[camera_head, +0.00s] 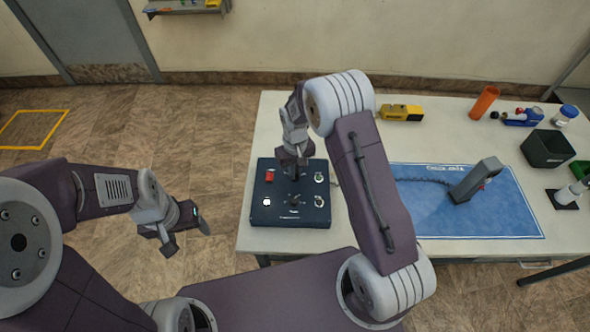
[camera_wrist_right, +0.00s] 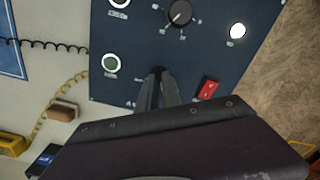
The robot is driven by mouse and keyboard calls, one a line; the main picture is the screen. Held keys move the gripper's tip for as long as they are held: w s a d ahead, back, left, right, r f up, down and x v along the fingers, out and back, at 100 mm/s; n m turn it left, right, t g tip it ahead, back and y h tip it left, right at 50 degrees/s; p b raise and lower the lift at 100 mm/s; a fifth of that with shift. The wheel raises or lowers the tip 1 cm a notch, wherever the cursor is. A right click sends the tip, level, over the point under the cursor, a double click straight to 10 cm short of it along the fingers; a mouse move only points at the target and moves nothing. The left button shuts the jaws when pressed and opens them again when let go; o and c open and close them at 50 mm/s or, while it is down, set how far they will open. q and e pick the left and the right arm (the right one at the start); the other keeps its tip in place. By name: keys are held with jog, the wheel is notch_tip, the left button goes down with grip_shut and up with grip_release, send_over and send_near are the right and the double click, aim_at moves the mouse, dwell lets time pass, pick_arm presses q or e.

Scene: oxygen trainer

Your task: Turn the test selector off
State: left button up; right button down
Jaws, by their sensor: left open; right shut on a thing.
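The dark blue control panel (camera_head: 300,217) lies on the table's left end. A black rotary knob with marks around it (camera_wrist_right: 180,13) is uncovered near the panel's middle; its labels are too small to read. My right gripper (camera_head: 292,186) points down at the panel's far part. In the right wrist view its fingers (camera_wrist_right: 158,78) are together between a green-lit round fitting and a red switch. They are shut on a small control that they hide, so I cannot tell which control it is. My left gripper (camera_head: 184,228) is open and empty, left of the table, away from the panel.
The panel also carries the red switch (camera_wrist_right: 208,88), a white lamp (camera_wrist_right: 237,30) and the round green-lit fitting (camera_wrist_right: 111,62). A blue mat (camera_head: 430,215) with a grey handheld device (camera_head: 474,181) lies to the right. A yellow box (camera_head: 402,112) stands behind.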

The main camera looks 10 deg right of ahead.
jog(key=m, duration=0.5)
jog(key=shift+p, duration=0.4)
jog(key=shift+m, duration=0.4)
jog(key=c, duration=1.5)
grip_release()
jog(key=shift+r, duration=0.15)
notch_tip(320, 180, up, 9)
jog(key=shift+f+b, duration=0.1)
jog(key=shift+b, duration=0.25)
